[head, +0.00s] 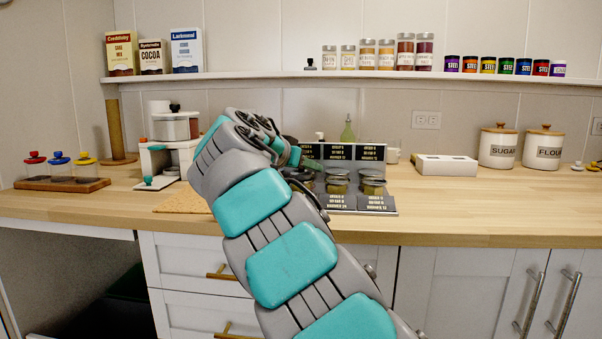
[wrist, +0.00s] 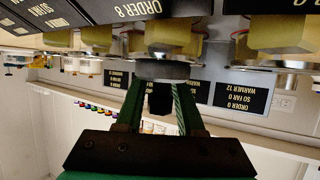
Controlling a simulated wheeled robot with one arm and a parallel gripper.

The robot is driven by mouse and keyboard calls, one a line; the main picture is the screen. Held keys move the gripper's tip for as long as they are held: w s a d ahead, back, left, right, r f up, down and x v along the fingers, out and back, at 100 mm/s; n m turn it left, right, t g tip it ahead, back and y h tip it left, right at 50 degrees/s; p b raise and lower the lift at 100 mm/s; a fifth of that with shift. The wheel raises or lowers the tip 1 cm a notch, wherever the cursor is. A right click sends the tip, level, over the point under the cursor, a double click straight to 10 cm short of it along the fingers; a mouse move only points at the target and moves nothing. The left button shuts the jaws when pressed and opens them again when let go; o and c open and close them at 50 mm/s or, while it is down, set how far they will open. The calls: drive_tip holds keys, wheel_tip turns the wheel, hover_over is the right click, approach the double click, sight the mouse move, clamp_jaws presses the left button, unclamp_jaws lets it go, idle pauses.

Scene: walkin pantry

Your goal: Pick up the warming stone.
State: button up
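I cannot pick out the warming stone with certainty. In the wrist view, which is upside down, a dark grey disc (wrist: 162,69) shows at my fingertips, against a jar with yellow contents (wrist: 170,38). I cannot tell whether it is the stone or a jar lid. My gripper (wrist: 161,80) has two green fingers standing apart. A dark block (wrist: 160,98) shows between them, and I cannot tell whether it is held or behind. In the head view my gripper (head: 300,157) is over the jar rack, partly hidden by my own arm.
The rack (head: 391,203) holds jars (head: 372,183) and black order cards (head: 357,152). A white box (head: 446,165) and the sugar (head: 497,147) and flour (head: 543,147) canisters stand right. A white appliance (head: 160,160) stands left. The right front counter is clear.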

clamp_jaws()
drive_tip(key=shift+r, duration=0.15)
idle(0.4)
